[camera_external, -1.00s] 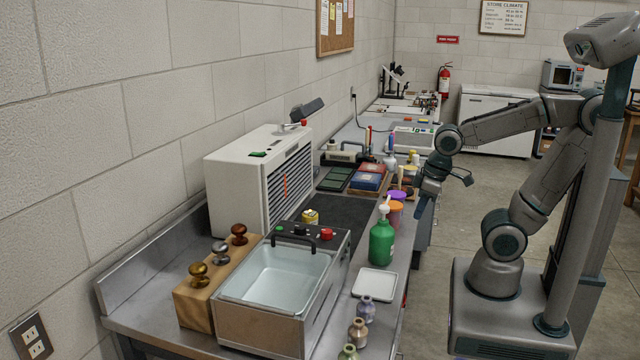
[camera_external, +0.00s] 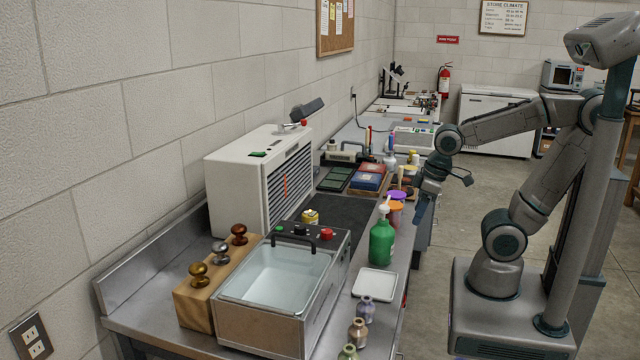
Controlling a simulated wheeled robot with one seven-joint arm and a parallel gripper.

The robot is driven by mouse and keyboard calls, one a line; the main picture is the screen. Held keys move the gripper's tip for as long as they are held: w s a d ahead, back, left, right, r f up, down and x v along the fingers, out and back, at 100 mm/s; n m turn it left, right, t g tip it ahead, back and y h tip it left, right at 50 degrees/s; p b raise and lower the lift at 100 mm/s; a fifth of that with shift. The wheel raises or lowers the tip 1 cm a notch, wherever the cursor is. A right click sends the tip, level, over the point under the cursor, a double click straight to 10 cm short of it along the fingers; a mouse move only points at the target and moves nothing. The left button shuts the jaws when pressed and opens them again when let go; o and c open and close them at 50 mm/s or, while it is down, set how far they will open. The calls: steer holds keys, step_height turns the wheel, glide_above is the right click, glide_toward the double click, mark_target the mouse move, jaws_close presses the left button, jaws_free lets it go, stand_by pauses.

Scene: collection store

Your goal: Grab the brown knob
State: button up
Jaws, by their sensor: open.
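The brown knob (camera_external: 239,234) stands on the far end of a tan block (camera_external: 197,306) at the left of the counter. On the same block, nearer the camera, stand a silver knob (camera_external: 220,252) and a brass-coloured knob (camera_external: 199,275). My gripper (camera_external: 421,209) hangs at the right edge of the counter, pointing down, beside the bottles. It is open and far to the right of the brown knob, with the water basin between them. I see nothing held in it; its fingers are small in this view.
A water basin (camera_external: 222,325) sits right of the block. A white louvred unit (camera_external: 226,190) stands behind the knobs. A green pump bottle (camera_external: 381,243), a white tray (camera_external: 375,283) and several small vases line the front edge. Floor is free between counter and my base.

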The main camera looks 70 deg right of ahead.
steer(key=w+r, duration=0.1)
steer(key=w, duration=0.1)
steer(key=w+a+r, duration=0.1)
steer(key=w+r, duration=0.1)
steer(key=w, duration=0.1)
steer(key=w+r, duration=0.2)
steer(key=w, duration=0.1)
steer(key=shift+w+a+p, duration=0.2)
steer(key=shift+a+p, duration=0.1)
steer(key=w+a+r, duration=0.2)
steer(key=w, duration=0.3)
steer(key=w+a+r, duration=0.2)
steer(key=w, duration=0.4)
steer(key=t+p, duration=0.1)
steer(key=p, duration=0.1)
glide_toward(242, 226)
steer(key=x, duration=0.4)
steer(key=p+x, duration=0.1)
steer(key=x, duration=0.1)
steer(key=shift+d+f, duration=0.1)
steer(key=shift+d, duration=0.25)
steer(key=x, duration=0.1)
steer(key=p+x, duration=0.1)
steer(key=x, duration=0.2)
steer(key=shift+a+p, duration=0.3)
steer(key=shift+a, duration=0.05)
steer(key=shift+w+f+t, duration=0.2)
steer(key=shift+f+t, duration=0.1)
steer(key=shift+f, duration=0.25)
steer(key=c, duration=1.2)
